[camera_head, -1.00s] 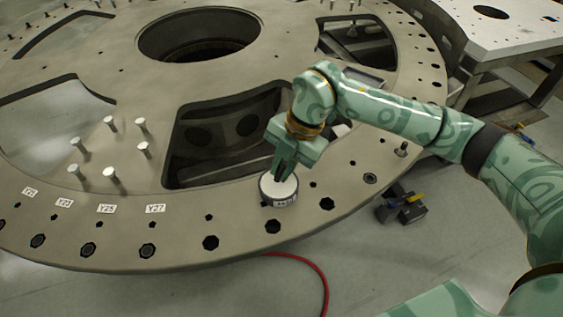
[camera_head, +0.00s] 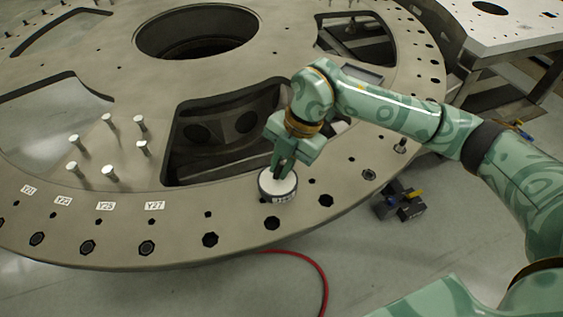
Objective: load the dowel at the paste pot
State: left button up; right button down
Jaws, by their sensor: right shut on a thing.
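The paste pot (camera_head: 277,197) is a short round dark container with a white top and a light label on its side. It stands on the near rim of the turret plate (camera_head: 190,225). My right gripper (camera_head: 282,169) points down over the pot, with its dark fingertips at or just above the white top. It is shut on a thin thing, taken to be the dowel, which the fingers almost wholly hide. I cannot tell whether its tip touches the paste. My left gripper is out of view.
Several upright pale pins (camera_head: 110,173) stand on the plate to the left, behind white labels (camera_head: 154,206) such as Y27. A large cutout (camera_head: 220,140) opens behind the pot. A red hose (camera_head: 318,272) and a dark block (camera_head: 402,203) lie on the floor.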

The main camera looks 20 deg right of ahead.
aim_at(282, 162)
jog(key=shift+f, duration=0.3)
jog(key=shift+s+f, duration=0.1)
jog(key=shift+f, duration=0.05)
dwell(1.6)
notch_tip(282, 162, up, 7)
jog(key=p, duration=0.6)
jog(key=shift+r+p, duration=0.2)
jog(key=shift+p, duration=0.2)
jog(key=shift+f, duration=0.1)
dwell(0.4)
